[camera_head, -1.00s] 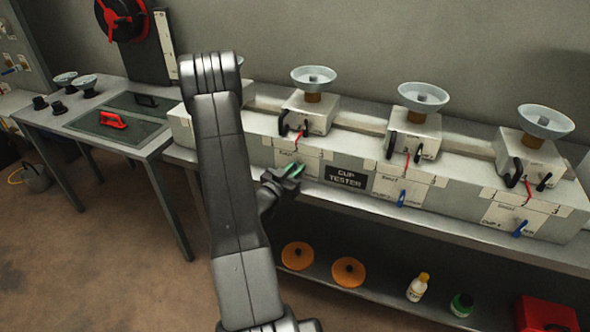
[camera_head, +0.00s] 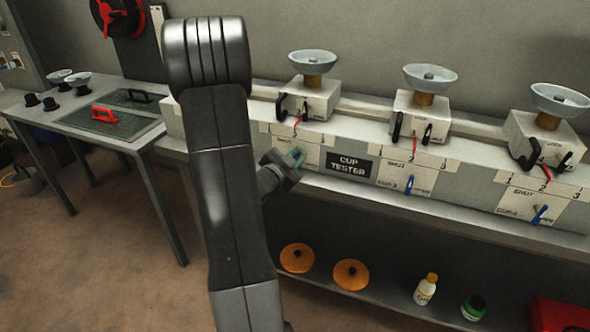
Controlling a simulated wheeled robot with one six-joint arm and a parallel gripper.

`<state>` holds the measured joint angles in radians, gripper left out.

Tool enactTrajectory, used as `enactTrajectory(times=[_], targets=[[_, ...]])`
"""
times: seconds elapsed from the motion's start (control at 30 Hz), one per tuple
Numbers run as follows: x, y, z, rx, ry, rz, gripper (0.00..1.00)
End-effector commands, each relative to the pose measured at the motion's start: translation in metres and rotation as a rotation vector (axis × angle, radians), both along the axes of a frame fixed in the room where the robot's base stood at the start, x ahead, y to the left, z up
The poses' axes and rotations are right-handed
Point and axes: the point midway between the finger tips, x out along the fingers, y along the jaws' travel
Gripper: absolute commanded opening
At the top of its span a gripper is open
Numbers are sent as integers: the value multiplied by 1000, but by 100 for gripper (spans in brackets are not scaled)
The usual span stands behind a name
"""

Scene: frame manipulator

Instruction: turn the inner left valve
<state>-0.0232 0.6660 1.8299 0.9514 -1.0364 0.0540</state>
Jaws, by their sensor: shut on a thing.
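The cup tester (camera_head: 470,195) is a long grey bench unit with white valve panels on its front. My gripper (camera_head: 294,160) is at the left visible panel (camera_head: 308,151), left of the "CUP TESTER" label (camera_head: 350,165). It is shut on the inner left valve's handle, which is mostly hidden by the fingers. A small green patch shows at the fingertips; I cannot tell whether it is finger or handle. The middle panel has a blue valve handle (camera_head: 408,185), pointing down. The right panel has another blue handle (camera_head: 540,214), tilted. My arm hides the tester's left part.
Pale suction cups (camera_head: 430,76) stand on white blocks along the tester's top, with black and red levers in front. Orange discs (camera_head: 297,257) and bottles (camera_head: 425,288) are on the lower shelf. A side table (camera_head: 70,122) stands left. Floor in front is clear.

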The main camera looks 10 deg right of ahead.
Motion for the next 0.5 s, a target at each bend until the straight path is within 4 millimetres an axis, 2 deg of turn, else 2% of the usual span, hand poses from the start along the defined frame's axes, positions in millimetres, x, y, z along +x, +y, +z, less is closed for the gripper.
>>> enactTrajectory(times=[0.03,0.5], targets=[[0,-1,-6,37,-32,-1,0],[-3,-4,-9,407,-281,-1,0]])
